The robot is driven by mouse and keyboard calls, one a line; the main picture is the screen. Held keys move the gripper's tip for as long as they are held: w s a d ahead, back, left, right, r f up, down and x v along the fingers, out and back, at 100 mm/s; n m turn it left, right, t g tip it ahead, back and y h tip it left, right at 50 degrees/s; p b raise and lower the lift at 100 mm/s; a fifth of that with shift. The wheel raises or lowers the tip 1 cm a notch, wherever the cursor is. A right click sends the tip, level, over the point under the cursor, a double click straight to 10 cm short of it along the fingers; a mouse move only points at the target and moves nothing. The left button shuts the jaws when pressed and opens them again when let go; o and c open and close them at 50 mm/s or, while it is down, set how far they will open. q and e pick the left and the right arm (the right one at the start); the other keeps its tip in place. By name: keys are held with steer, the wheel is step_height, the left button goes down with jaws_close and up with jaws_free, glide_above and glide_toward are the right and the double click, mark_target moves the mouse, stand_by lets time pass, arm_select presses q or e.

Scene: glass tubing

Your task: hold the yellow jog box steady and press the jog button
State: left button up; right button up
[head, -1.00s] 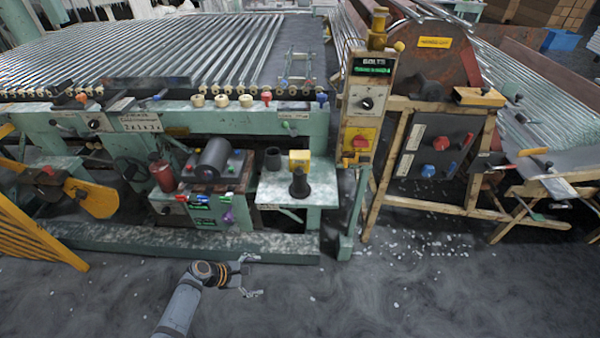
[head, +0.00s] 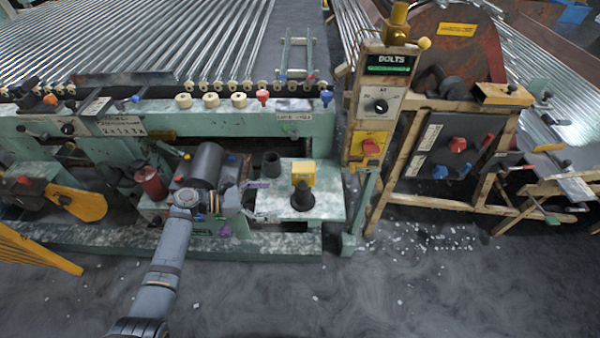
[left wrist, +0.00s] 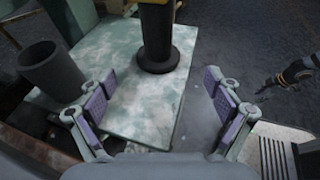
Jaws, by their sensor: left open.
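The yellow jog box (head: 303,171) sits on top of a black round-based stand (head: 302,199) on a pale green shelf (head: 330,200). In the left wrist view only its lower edge shows at the top, above the black stand (left wrist: 156,40). My left gripper (head: 266,201) is open and empty, just left of the stand. In the left wrist view its purple-padded fingers (left wrist: 158,97) are spread apart, with the stand ahead between them. A jog button cannot be made out. Part of my right gripper (left wrist: 268,88) appears at the right of the left wrist view; its jaws are unclear.
A dark cup (head: 271,163) stands on the shelf left of the stand; it also shows in the left wrist view (left wrist: 52,72). A dark cylinder (head: 206,165) and a red canister (head: 150,183) are further left. A post with a yellow switch panel (head: 368,146) rises at right.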

mark_target(299, 196)
arm_select(q)
steer(key=shift+w, duration=0.3)
steer(key=shift+d+f, duration=0.15)
steer(key=shift+d, duration=0.1)
steer(key=b+x, duration=0.4)
steer(key=x, duration=0.1)
steer(key=shift+d+f, duration=0.1)
steer(key=shift+f, duration=0.1)
steer(key=shift+w+d+p, duration=0.2)
steer(key=shift+d, duration=0.4)
steer(key=shift+w+d+p, duration=0.15)
steer(key=shift+w+d, duration=0.05)
steer(key=shift+d, duration=0.35)
steer(key=shift+x, duration=0.9)
steer(key=shift+f, duration=0.1)
arm_select(e)
steer(key=f, duration=0.1)
steer(key=s+f, duration=0.2)
steer(key=shift+a+f, duration=0.1)
steer(key=shift+f, duration=0.25)
